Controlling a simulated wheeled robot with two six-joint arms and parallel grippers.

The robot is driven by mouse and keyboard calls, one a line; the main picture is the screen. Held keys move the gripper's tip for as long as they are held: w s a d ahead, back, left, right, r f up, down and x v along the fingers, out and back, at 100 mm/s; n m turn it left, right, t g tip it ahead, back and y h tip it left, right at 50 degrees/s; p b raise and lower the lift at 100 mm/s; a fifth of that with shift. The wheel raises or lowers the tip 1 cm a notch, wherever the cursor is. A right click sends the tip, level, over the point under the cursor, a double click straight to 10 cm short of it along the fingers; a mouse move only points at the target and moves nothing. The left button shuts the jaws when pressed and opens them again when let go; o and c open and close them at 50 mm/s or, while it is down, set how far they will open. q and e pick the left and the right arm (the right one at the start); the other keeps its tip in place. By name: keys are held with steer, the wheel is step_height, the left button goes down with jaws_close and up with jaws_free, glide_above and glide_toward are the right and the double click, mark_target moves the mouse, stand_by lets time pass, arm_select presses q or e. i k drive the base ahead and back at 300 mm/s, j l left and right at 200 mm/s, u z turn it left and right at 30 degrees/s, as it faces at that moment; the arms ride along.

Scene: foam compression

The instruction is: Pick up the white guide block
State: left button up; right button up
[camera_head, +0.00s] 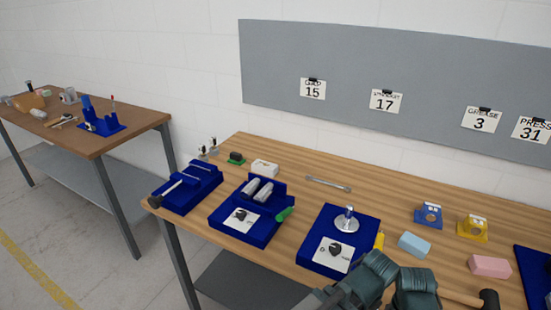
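The white guide block (265,168) appears to be the small white block with dark marks on top, lying near the back edge of the wooden table. It stands behind the middle left blue fixture and right of a small dark and green piece (236,158). Nothing touches it from above. Dark teal parts of my own arm show at the bottom, right of the middle, well apart from the block. I cannot make out any fingertips there, and neither gripper shows clearly.
Blue fixtures (168,203), (226,229) and (311,253) line the table's front. A metal bar (328,184) lies behind them. Light blue (414,244) and pink (490,266) foam blocks lie at right. A second table (90,142) stands at left. Bare wood surrounds the bar.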

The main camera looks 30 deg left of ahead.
mark_target(267, 168)
steer(key=j+z, duration=0.15)
steer(key=j, duration=0.3)
steer(key=k+j+z, duration=0.2)
steer(key=j, duration=0.25)
steer(key=j+z, duration=0.15)
steer(key=j, duration=0.3)
steer(key=k+j+z, duration=0.2)
steer(key=j, duration=0.25)
steer(key=j+z, duration=0.15)
steer(key=j, duration=0.25)
steer(key=k+j+z, duration=0.2)
steer(key=j, duration=0.2)
steer(key=k+j+z, duration=0.2)
steer(key=j, duration=0.3)
steer(key=k+j+z, duration=0.25)
steer(key=j, duration=0.2)
steer(key=k+j+z, duration=0.2)
steer(key=j, duration=0.25)
steer(key=k+j+z, duration=0.25)
steer(key=j, duration=0.15)
steer(key=i, duration=0.1)
